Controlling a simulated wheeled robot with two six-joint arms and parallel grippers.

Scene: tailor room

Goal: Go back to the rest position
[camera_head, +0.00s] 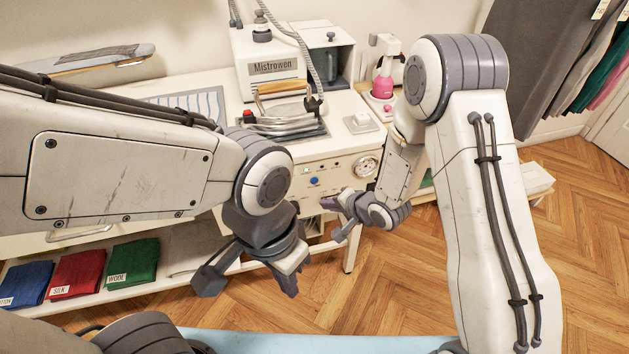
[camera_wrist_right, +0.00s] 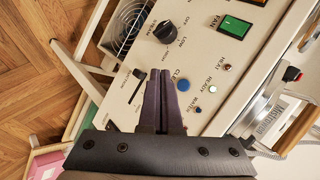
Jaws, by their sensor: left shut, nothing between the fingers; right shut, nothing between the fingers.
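My left gripper (camera_head: 287,279) hangs low in the middle of the head view, in front of the white ironing station's front. Its fingers are shut and hold nothing. My right gripper (camera_head: 329,203) is bent inward near the station's front panel. The right wrist view shows its two dark fingers (camera_wrist_right: 162,100) pressed together, with nothing between them, in front of the control panel (camera_wrist_right: 205,65). I cannot tell from these views whether the fingers touch the panel. Both arms reach in from the sides, and the elbow of each is bent.
Folded blue, red and green cloths (camera_head: 132,264) lie on the lower shelf. Wooden floor (camera_head: 400,275) is clear between the arms.

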